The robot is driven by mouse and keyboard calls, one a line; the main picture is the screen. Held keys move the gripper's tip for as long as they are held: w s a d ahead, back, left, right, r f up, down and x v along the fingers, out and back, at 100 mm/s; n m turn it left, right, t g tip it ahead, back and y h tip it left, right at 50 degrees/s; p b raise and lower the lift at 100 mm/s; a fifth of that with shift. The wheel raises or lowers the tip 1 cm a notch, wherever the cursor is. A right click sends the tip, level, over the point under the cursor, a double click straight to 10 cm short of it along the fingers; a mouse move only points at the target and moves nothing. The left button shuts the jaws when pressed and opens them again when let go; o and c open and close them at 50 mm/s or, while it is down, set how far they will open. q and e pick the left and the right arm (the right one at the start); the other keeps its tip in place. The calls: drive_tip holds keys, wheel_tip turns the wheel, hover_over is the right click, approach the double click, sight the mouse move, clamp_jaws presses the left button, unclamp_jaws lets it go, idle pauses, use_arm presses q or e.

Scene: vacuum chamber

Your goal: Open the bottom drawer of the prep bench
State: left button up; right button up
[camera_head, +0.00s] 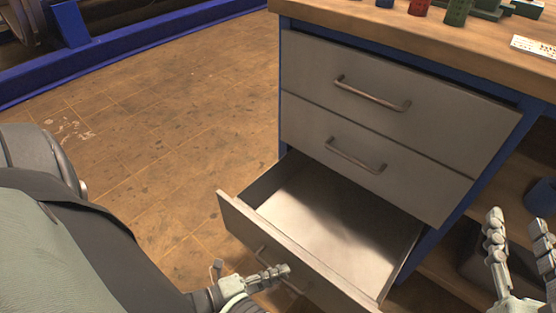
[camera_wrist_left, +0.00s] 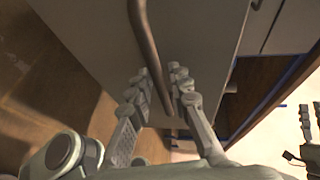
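The bottom drawer (camera_head: 318,195) of the prep bench (camera_head: 281,120) is pulled well out, and its bare inside shows. Its front panel also shows in the left wrist view (camera_wrist_left: 205,40). My left gripper (camera_head: 282,271) is at the bar handle (camera_head: 262,255) of this drawer. In the left wrist view, the fingers of my left gripper (camera_wrist_left: 163,82) lie on both sides of the handle (camera_wrist_left: 146,45), drawn in close around it. My right gripper (camera_head: 517,222) is at the lower right, open and empty, its fingers apart.
Two upper drawers (camera_head: 400,95) (camera_head: 395,170) are shut. Red and green items (camera_head: 457,12) stand on the wooden bench top (camera_head: 400,38). Open shelves with a dark blue container (camera_head: 541,198) are at the right. The tiled floor (camera_head: 150,130) left of the bench is clear.

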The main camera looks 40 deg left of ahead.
use_arm(q)
drive_tip(key=shift+o, duration=0.7)
drive_tip(key=v, duration=1.2)
